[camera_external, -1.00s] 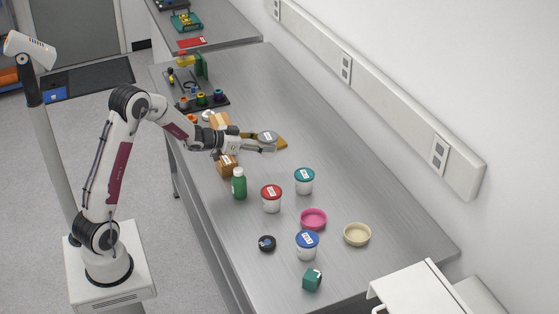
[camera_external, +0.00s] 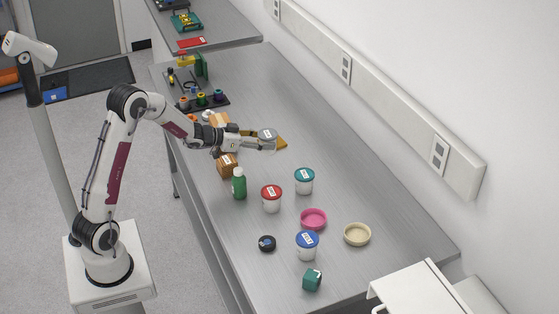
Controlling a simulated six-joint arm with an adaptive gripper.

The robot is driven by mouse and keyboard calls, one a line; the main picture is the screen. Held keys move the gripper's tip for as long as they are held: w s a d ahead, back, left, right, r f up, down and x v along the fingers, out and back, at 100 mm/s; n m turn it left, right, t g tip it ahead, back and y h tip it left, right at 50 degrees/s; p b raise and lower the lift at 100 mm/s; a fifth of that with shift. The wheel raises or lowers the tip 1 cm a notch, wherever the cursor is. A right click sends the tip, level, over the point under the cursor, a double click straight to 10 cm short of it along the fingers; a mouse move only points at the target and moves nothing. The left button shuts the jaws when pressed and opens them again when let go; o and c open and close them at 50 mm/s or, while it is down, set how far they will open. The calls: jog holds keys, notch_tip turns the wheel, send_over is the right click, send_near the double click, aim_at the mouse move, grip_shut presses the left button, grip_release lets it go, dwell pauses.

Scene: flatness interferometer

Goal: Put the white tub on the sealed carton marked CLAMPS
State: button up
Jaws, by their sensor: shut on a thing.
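My gripper (camera_external: 264,141) is shut on a white tub (camera_external: 267,146) with a grey lid, over the middle of the bench. The fingers are around the tub's side and hide part of it. It looks held above the bench top, but its height is hard to tell. Two brown cartons are by the bench's left edge: one (camera_external: 227,166) in front of the gripper and one (camera_external: 219,121) behind my wrist, partly hidden. Both have pale labels or tape, too small to read, so I cannot tell which is marked CLAMPS.
A green bottle (camera_external: 239,184), red-lidded tub (camera_external: 271,199), teal-lidded tub (camera_external: 304,181) and blue-lidded tub (camera_external: 307,246) stand nearer the front. A pink dish (camera_external: 313,219) and beige dish (camera_external: 357,234) lie beside them. A yellow-brown piece (camera_external: 281,143) shows just beyond the held tub.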

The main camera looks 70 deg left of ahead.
jog(key=s+a+r, duration=0.3)
jog(key=a, duration=0.5)
jog(key=s+a+r, duration=0.3)
jog(key=a+r, duration=0.1)
jog(key=a, duration=0.4)
jog(key=s+a+r+y, duration=0.1)
jog(key=s+a+r, duration=0.2)
jog(key=a, duration=0.4)
jog(key=shift+s+a+r+n, duration=0.15)
jog(key=shift+s+a+n, duration=0.25)
jog(key=shift+s, duration=0.1)
jog(key=shift+f, duration=3.15)
jog(key=shift+f, duration=1.85)
jog(key=shift+f, duration=0.15)
